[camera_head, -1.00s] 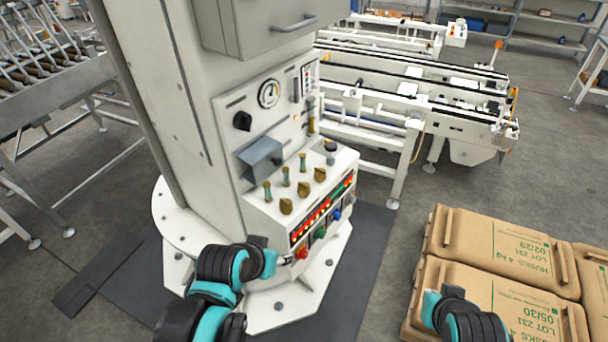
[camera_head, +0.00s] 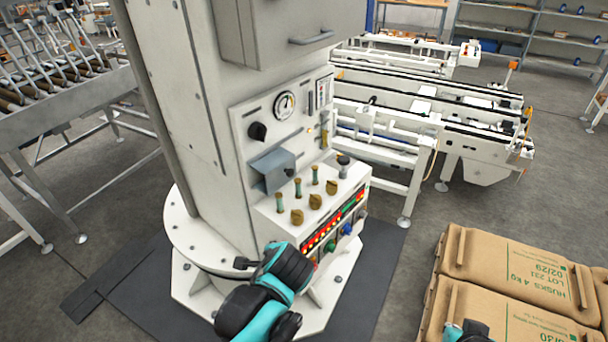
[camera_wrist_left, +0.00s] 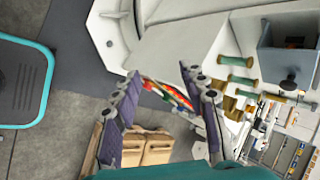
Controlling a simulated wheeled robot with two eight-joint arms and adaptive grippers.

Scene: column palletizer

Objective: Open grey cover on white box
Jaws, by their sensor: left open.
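The grey cover (camera_head: 272,169) is a small blue-grey box-like hood on the front panel of the white column box (camera_head: 240,130), left of the brass and green knobs. It looks closed, with a dark knob at its right side. It also shows at the upper right of the left wrist view (camera_wrist_left: 288,45). My left gripper (camera_head: 246,263) is below and in front of the control console, apart from the cover. In the left wrist view its two fingers (camera_wrist_left: 160,95) are spread and empty. Only a part of my right arm shows at the bottom right; its fingers are out of the picture.
The console (camera_head: 268,207) with several knobs and coloured buttons juts out below the cover. A closed cabinet with a handle (camera_head: 312,38) is above. Stacked sacks (camera_head: 510,275) stand at right, a conveyor (camera_head: 430,110) behind, a roller rack (camera_head: 60,90) at left.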

